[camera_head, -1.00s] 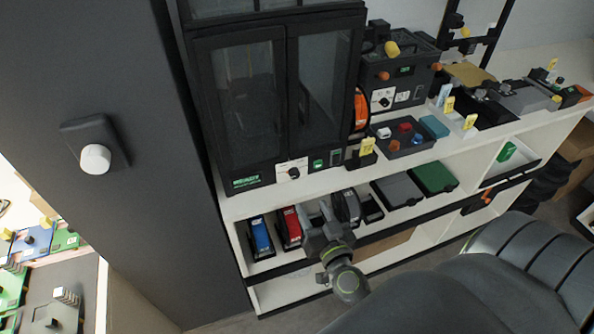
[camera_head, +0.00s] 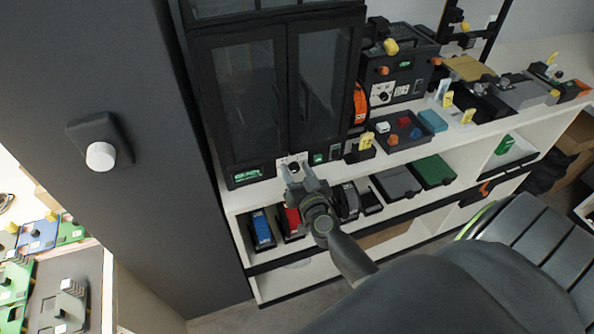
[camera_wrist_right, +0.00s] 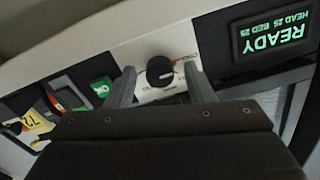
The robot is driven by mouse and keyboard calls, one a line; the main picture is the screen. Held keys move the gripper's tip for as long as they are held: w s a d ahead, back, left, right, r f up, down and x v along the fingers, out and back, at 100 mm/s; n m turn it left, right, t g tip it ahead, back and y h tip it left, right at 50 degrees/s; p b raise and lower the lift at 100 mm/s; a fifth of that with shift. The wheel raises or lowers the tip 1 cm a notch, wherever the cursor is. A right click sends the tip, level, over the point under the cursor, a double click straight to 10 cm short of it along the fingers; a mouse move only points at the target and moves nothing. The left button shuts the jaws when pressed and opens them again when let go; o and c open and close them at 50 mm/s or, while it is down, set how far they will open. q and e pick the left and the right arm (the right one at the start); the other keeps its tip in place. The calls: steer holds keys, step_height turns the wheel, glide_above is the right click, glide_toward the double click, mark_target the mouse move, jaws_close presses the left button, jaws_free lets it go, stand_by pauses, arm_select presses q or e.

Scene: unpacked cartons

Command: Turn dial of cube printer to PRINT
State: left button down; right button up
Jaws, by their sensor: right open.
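The cube printer (camera_head: 248,110) is a tall black cabinet with two glass doors on the white counter. Its green screen (camera_head: 247,175) reads READY, and the screen also shows upside down in the right wrist view (camera_wrist_right: 274,34). The black dial (camera_wrist_right: 160,70) sits on a white label plate (camera_wrist_right: 150,94) between the fingers of my right gripper (camera_wrist_right: 163,84). The right gripper is open, with one finger on each side of the dial; I cannot tell whether they touch it. In the head view the right gripper (camera_head: 293,168) is in front of the dial and hides most of it. My left gripper is out of view.
A green ON switch (camera_wrist_right: 101,88) and a yellow tag (camera_wrist_right: 38,122) are beside the dial. Blue (camera_head: 262,229) and red (camera_head: 291,221) cartridges stand on the shelf below. A grey tray (camera_head: 400,136) with small blocks is to the right.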

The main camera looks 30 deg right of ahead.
steer(key=c, duration=1)
